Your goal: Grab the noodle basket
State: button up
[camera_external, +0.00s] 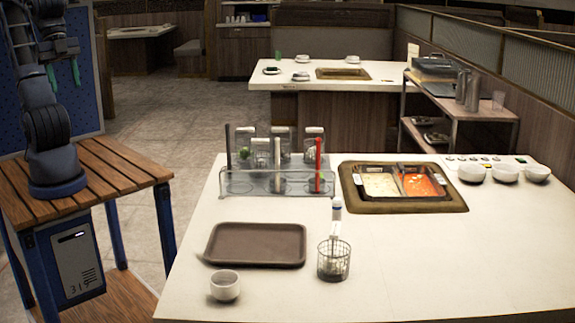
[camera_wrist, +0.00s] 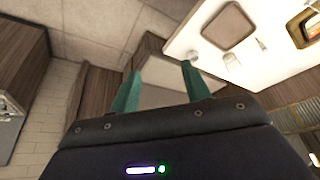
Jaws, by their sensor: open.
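The noodle basket (camera_external: 333,262) is a small wire-mesh basket with an upright handle, white and blue at the top. It stands on the pale counter, right of a brown tray (camera_external: 257,244). In the wrist view it appears to be the small shape (camera_wrist: 261,44) beside the tray (camera_wrist: 229,27). My gripper (camera_external: 63,74) is at the far upper left, raised above the slatted wooden stand and well away from the basket. Its two teal fingers (camera_wrist: 160,70) are apart, with nothing between them.
A white cup (camera_external: 225,286) stands in front of the tray. A clear rack (camera_external: 277,182) with several jars behind it and a two-part soup pot (camera_external: 403,184) are farther back. White bowls (camera_external: 504,172) sit at the right. Bare counter lies right of the basket.

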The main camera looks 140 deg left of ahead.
jog(key=w+a+r+m+g, duration=0.1)
jog(key=w+a+m, duration=0.15)
jog(key=w, duration=0.75)
jog(key=w+a+r+m, duration=0.1)
jog(key=w+a+r, duration=0.15)
jog(key=w, duration=0.65)
jog(key=w+a+r+m+g, duration=0.1)
jog(key=w+a, duration=0.3)
jog(key=w, duration=0.6)
jog(key=m+h, duration=0.3)
jog(key=m, duration=0.4)
send_over(336, 228)
jog(key=s+a, duration=0.2)
jog(key=shift+n, duration=0.25)
notch_tip(336, 228, down, 31)
jog(key=shift+w+f, duration=0.1)
jog(key=shift+w, duration=0.05)
jog(key=shift+f+g, duration=0.2)
jog(key=shift+g, duration=0.1)
jog(key=x, duration=1)
jog(key=shift+w+f, duration=0.25)
grip_shut()
